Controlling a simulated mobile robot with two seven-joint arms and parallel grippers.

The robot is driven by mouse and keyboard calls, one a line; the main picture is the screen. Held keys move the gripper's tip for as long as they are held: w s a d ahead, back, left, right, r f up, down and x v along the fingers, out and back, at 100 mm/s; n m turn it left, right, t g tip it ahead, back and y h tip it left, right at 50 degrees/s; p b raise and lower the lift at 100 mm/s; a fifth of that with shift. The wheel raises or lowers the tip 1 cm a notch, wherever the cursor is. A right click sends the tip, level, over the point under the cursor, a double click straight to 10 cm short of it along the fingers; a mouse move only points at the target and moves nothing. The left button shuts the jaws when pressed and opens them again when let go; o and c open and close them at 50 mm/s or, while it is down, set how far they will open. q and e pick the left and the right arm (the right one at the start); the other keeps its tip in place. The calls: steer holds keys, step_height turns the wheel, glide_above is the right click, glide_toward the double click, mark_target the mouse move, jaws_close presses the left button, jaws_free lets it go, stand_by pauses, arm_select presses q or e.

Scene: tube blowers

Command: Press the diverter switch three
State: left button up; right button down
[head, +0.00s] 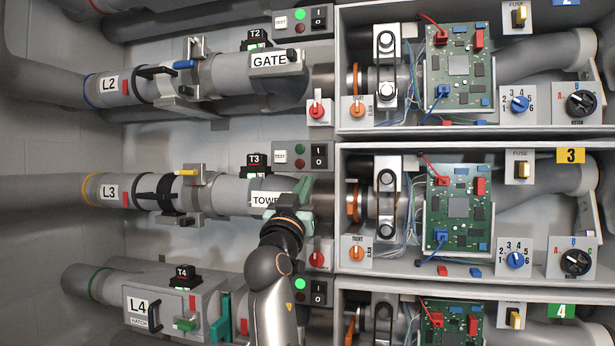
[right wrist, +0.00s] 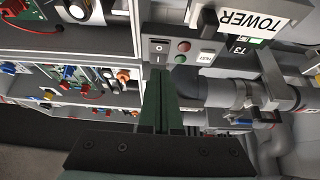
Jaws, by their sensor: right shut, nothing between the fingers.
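The row marked 3 has a grey control panel with a black I/O switch (head: 319,156), a TEST button (head: 281,157) and two unlit lamps. None of these carries the word diverter. The I/O switch also shows in the right wrist view (right wrist: 160,50). My right gripper (head: 291,202), with green fingers, is shut and empty. It is below that panel and covers part of the TOWER sign (head: 266,198). In the right wrist view its fingertips (right wrist: 160,73) point toward the I/O switch; the remaining gap is hard to judge. My left gripper is not in view.
A red knob (head: 317,258) is below my gripper. Pipe L3 (head: 112,190) and the black T3 box (head: 256,165) are to the left. The row 3 circuit bay (head: 380,266) is to the right. The row 2 panel (head: 301,13) has a lit green lamp.

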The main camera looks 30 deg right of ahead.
steer(key=a+f, duration=0.1)
steer(key=s+f, duration=0.1)
steer(key=s+a+f+b, duration=0.1)
steer(key=shift+s+a+f, duration=0.2)
steer(key=shift+a+f, duration=0.05)
steer(key=shift+a, duration=0.1)
stand_by(0.3)
